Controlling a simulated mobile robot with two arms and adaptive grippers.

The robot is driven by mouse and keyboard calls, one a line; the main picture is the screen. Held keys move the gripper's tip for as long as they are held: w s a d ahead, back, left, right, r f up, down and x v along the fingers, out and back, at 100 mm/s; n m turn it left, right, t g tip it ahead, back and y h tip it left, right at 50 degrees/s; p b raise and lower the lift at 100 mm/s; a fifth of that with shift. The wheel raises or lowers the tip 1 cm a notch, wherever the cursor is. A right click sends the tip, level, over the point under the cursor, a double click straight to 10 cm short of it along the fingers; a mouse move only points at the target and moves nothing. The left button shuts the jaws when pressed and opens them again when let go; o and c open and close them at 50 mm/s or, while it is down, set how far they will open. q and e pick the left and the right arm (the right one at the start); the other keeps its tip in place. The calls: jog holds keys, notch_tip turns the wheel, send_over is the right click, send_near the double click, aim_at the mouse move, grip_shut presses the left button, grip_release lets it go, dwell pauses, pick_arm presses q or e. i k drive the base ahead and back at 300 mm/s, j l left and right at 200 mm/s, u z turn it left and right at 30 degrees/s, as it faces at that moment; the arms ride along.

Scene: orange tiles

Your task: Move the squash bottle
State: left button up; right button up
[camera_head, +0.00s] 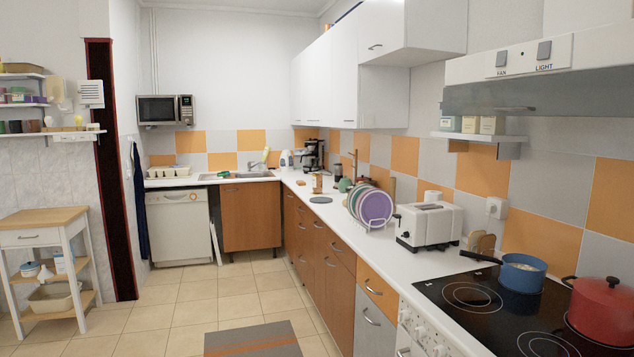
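I cannot pick out a squash bottle for certain in the head view. Several small items stand on the far part of the white counter (330,213), near the sink and coffee maker, too small to tell apart clearly. Neither of my grippers shows in the view.
A plate rack with coloured plates (376,208), a white toaster (428,224), a blue pan (522,274) and a red pot (602,311) line the right side. A wooden-topped trolley (44,222) stands left. The tiled floor (190,300) is mostly clear, with a grey mat (252,338).

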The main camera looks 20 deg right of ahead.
aim_at(317, 168)
jog(key=i+u, duration=0.1)
jog(key=i, duration=3.35)
jog(key=i+z, duration=0.15)
jog(key=i, duration=0.75)
jog(key=i+j+z, duration=0.15)
jog(key=i, duration=0.75)
